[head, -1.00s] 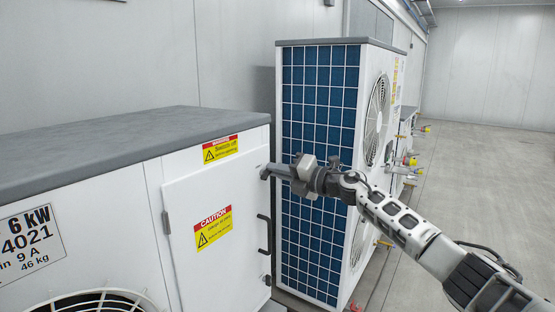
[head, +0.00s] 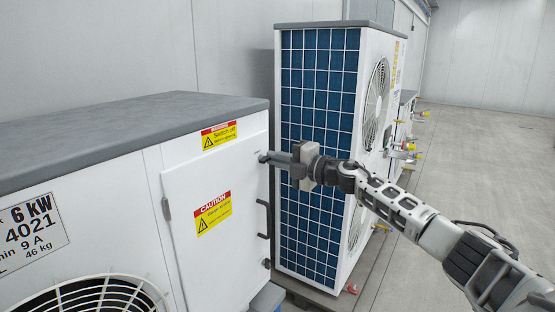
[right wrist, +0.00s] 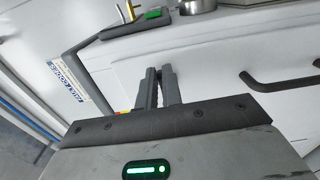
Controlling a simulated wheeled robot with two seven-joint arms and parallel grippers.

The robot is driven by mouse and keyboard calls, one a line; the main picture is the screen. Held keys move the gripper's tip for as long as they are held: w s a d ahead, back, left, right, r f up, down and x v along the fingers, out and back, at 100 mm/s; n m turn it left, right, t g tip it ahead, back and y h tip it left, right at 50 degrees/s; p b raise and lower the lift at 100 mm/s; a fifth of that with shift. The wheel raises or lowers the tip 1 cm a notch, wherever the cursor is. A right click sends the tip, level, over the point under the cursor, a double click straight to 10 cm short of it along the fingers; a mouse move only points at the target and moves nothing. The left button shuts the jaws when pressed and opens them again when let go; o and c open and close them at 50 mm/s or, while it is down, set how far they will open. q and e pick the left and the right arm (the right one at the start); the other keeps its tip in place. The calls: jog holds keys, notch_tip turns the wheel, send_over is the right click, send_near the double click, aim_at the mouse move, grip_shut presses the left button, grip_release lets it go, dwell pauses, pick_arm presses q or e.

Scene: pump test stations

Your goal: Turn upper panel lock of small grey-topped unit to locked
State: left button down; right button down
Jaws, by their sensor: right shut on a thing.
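The small grey-topped unit (head: 205,190) stands at the left, its white side panel facing me with a dark handle (head: 264,218); the handle also shows in the right wrist view (right wrist: 280,80). My right gripper (head: 266,158) reaches in from the right to the panel's upper right edge. It is shut on the upper panel lock, which the fingers mostly hide, so its angle cannot be read. In the right wrist view the two dark fingers (right wrist: 159,82) are close together against the white panel. A lower lock (head: 266,263) shows below the handle. My left gripper is not in view.
A tall unit with a blue grille (head: 318,120) and fans stands close behind my right gripper. Further units with coloured fittings (head: 410,148) line the wall. The floor (head: 480,170) at the right is clear. A yellow caution label (head: 213,214) is on the panel.

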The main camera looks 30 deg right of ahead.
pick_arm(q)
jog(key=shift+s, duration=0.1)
pick_arm(e)
jog(key=c, duration=1.6)
grip_release()
jog(key=shift+o, duration=0.2)
